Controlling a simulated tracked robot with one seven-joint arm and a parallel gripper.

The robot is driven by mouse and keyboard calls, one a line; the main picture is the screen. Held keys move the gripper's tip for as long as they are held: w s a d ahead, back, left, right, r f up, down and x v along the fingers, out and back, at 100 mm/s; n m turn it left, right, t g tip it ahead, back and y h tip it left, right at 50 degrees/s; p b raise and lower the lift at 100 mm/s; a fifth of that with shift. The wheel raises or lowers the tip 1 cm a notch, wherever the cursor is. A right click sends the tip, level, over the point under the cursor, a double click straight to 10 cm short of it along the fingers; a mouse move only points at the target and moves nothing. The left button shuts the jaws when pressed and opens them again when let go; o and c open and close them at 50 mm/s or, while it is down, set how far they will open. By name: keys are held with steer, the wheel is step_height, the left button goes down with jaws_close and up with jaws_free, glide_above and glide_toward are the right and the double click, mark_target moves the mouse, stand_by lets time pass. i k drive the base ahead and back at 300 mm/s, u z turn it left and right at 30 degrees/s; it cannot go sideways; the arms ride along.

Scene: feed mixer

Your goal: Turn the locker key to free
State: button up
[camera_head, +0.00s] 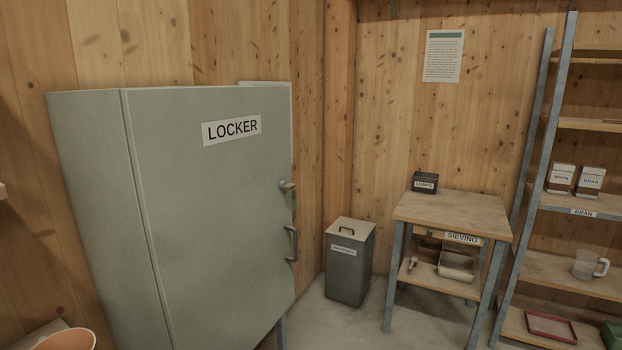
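The grey-green locker (205,215) stands at the left with a white LOCKER label (231,130) on its front. A small metal key or lock piece (288,186) sticks out near the right edge of the front. Which way it is turned is too small to tell. A curved metal handle (292,243) is just below it. The door looks shut. My gripper is not in this view.
A grey lidded bin (349,265) stands right of the locker. A wooden sieving table (452,211) holds a dark box (424,183). Shelves with bran boxes (562,178) are at the far right. An orange bowl (66,340) is at bottom left. Some grey floor is clear.

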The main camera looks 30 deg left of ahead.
mark_target(284, 185)
steer(key=u, duration=0.45)
steer(key=i, duration=0.95)
steer(key=u, duration=0.7)
steer(key=k, duration=0.8)
steer(key=u, duration=0.2)
steer(key=i, duration=0.85)
steer(key=z, duration=0.05)
